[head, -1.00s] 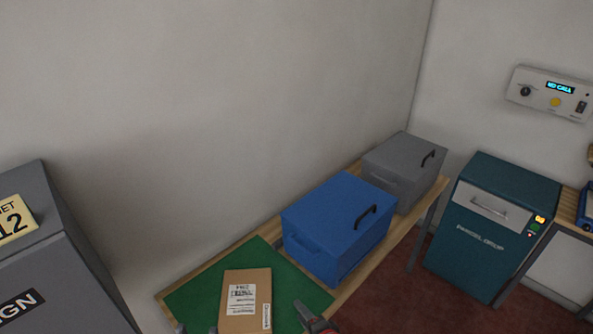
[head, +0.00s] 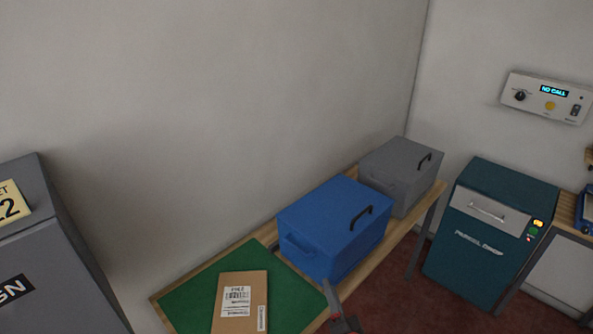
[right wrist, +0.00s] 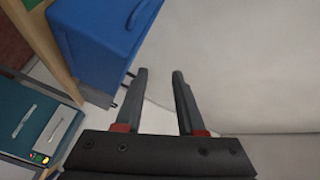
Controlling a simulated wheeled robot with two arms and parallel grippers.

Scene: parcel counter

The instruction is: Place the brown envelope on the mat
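The brown envelope (head: 241,296), with white printed labels, lies flat on the green mat (head: 187,301) at the bottom of the head view; its near end is close to the picture's lower edge. My right gripper (head: 328,288) is to the right of the envelope, apart from it, by the mat's right edge and in front of the blue box. In the right wrist view its fingers (right wrist: 160,75) stand apart with nothing between them. My left gripper is not in view.
A blue lidded box (head: 332,230) and a grey box (head: 401,176) stand behind the mat on the wooden counter (head: 413,225). A teal parcel drop cabinet (head: 485,242) stands right. A grey cabinet (head: 45,255) is at left. A wall panel (head: 547,97) reads NO CALL.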

